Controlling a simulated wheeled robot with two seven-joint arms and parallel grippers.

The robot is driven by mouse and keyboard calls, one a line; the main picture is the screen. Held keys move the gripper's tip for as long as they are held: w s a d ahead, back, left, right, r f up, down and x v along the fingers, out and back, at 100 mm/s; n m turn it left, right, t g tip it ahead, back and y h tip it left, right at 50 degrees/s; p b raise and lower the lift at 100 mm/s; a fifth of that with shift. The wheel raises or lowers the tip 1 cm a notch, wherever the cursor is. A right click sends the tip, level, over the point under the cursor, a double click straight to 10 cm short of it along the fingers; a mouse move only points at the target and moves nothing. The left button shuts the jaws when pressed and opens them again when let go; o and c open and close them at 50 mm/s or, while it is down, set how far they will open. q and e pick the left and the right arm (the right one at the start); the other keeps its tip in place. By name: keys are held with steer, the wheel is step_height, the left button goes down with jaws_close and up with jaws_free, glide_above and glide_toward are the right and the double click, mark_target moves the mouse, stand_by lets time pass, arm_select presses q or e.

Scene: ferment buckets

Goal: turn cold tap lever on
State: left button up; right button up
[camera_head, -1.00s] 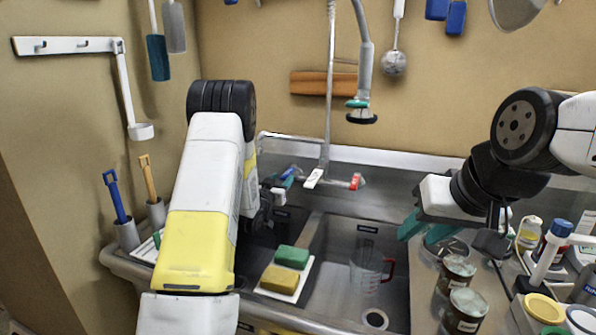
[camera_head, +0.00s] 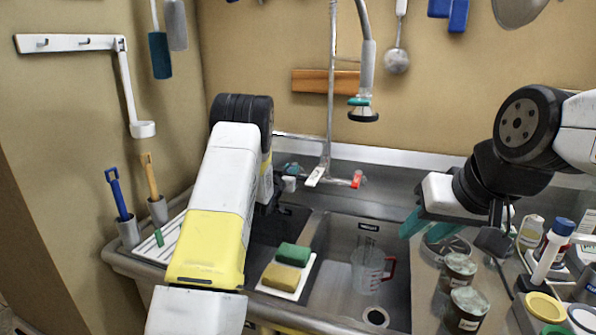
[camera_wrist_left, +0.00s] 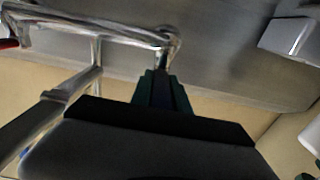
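The tap stands behind the sink, with a chrome body (camera_head: 325,160) and a red-tipped lever (camera_head: 357,179) on its right. The blue cold lever is not visible now; my left arm and gripper cover its side. My left gripper (camera_head: 291,168) is at the tap's left end, mostly hidden behind my arm. In the left wrist view its teal fingers (camera_wrist_left: 163,88) look together, with nothing seen between them. Their tips are close to the end of the chrome tap bar (camera_wrist_left: 110,33); contact cannot be told. My right gripper (camera_head: 425,228) is open and empty over the right counter.
The sink (camera_head: 335,275) holds a clear jug (camera_head: 368,268) with a red handle. Green (camera_head: 293,254) and yellow (camera_head: 281,277) sponges lie on a white tray. A sprayer (camera_head: 363,108) hangs above. Tins (camera_head: 458,272) and bottles crowd the right counter.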

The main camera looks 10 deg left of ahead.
arm_select(q)
jaws_close()
